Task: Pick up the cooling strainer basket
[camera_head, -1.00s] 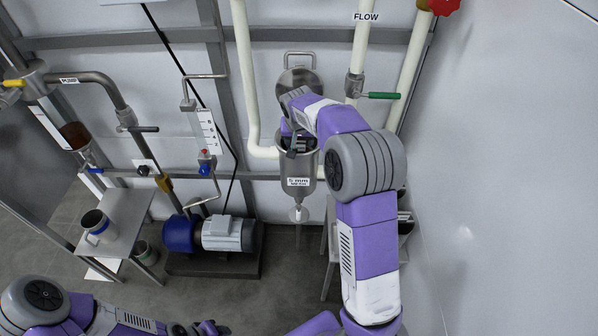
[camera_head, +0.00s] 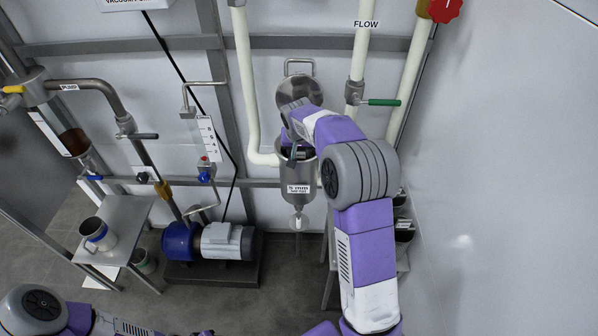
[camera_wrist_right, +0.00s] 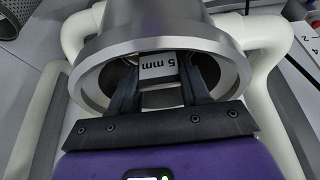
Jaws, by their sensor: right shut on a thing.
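The steel strainer housing (camera_head: 298,185) hangs on the pipework with its round lid (camera_head: 304,88) swung up behind it. My right gripper (camera_head: 296,157) reaches down into its open mouth. The basket's body is hidden inside the housing. Only a sliver of my left gripper (camera_head: 204,332) shows at the bottom edge, and its jaws cannot be read.
A white pipe (camera_head: 251,100) runs close left of the housing. A green-handled valve (camera_head: 381,102) is at its right. A pump (camera_head: 215,242) stands on the floor. A steel table (camera_head: 128,216) at left holds a metal cup (camera_head: 97,234). A plain wall (camera_head: 500,180) closes the right side.

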